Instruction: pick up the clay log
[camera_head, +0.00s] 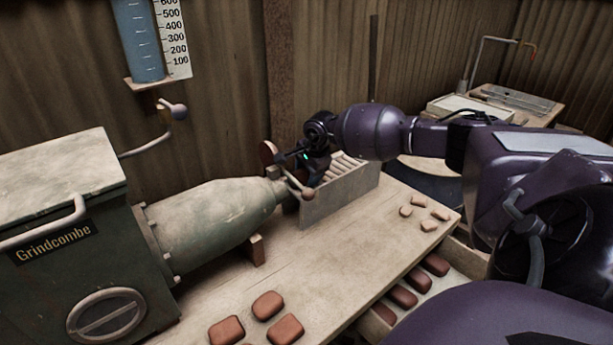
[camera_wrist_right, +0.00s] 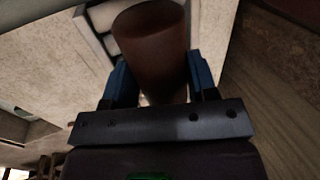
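The clay log is a reddish-brown cylinder. In the head view its round end (camera_head: 268,151) shows beside the tip of my right gripper (camera_head: 290,157), above the table and near the nozzle of the green machine. In the right wrist view the clay log (camera_wrist_right: 150,45) stands between the two blue finger pads of my right gripper (camera_wrist_right: 160,85), which seem to touch it on both sides. My right gripper is shut on it. Part of the log is hidden by the fingers in the head view. My left gripper is not in view.
The green machine (camera_head: 215,218) with a tapered barrel fills the left. A slatted rack (camera_head: 340,200) stands just below my right gripper. Several brown tiles (camera_head: 267,305) lie at the front, and several pale pieces (camera_head: 429,225) at the right. An open drawer (camera_head: 440,300) holds brown bars.

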